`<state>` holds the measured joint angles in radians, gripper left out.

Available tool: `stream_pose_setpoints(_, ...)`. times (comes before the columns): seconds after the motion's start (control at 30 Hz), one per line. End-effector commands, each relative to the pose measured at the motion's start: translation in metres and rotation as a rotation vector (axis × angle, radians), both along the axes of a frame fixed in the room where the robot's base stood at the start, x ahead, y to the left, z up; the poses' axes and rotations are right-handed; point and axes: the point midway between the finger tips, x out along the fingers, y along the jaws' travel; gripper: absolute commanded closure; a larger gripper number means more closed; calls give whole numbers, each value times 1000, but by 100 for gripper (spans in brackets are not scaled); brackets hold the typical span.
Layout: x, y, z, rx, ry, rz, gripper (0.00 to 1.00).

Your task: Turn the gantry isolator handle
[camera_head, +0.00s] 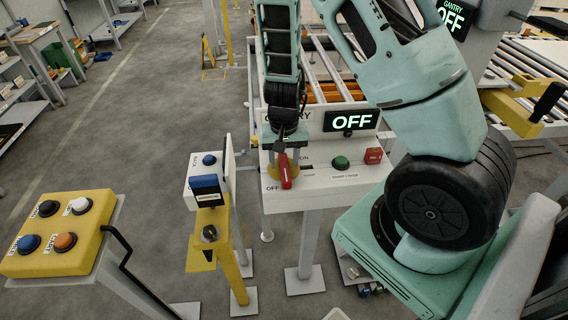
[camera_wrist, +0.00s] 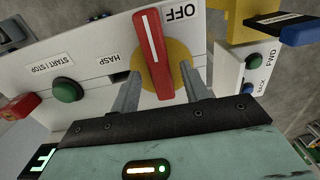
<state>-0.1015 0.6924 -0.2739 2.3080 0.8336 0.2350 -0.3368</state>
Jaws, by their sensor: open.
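The isolator handle (camera_wrist: 152,52) is a red bar with a white stripe on a round yellow plate (camera_wrist: 178,58), on a white sloped panel (camera_wrist: 105,35). In the wrist view its stripe points toward the OFF label. In the head view the red handle (camera_head: 286,171) shows at the panel's left part. A lit display above it (camera_head: 351,121) reads OFF. My gripper (camera_wrist: 160,88) is open, with one finger on each side of the handle's near end. I cannot tell whether the fingers touch it.
A green button (camera_head: 341,162) and a red block (camera_head: 373,156) sit right of the handle on the panel. A yellow post with a blue-topped box (camera_head: 206,187) stands close left. A yellow button box (camera_head: 62,235) is further left. A roller conveyor (camera_head: 328,70) lies behind.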

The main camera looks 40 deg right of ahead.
Motion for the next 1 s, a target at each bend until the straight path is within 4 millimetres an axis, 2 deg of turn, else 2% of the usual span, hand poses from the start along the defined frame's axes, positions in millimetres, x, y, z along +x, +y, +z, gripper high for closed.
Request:
stream_pose_setpoints(0.17,0,0,-14,1,1,-2,55)
stream_pose_setpoints(0.47,0,0,-16,1,-1,0,55)
stream_pose_setpoints(0.5,0,0,-16,1,-1,0,60)
stream_pose_setpoints(0.63,0,0,-16,1,-1,0,96)
stream_pose_setpoints(0.67,0,0,-16,1,-1,0,100)
stream_pose_setpoints(1.0,6,-6,-16,-1,-1,26,100)
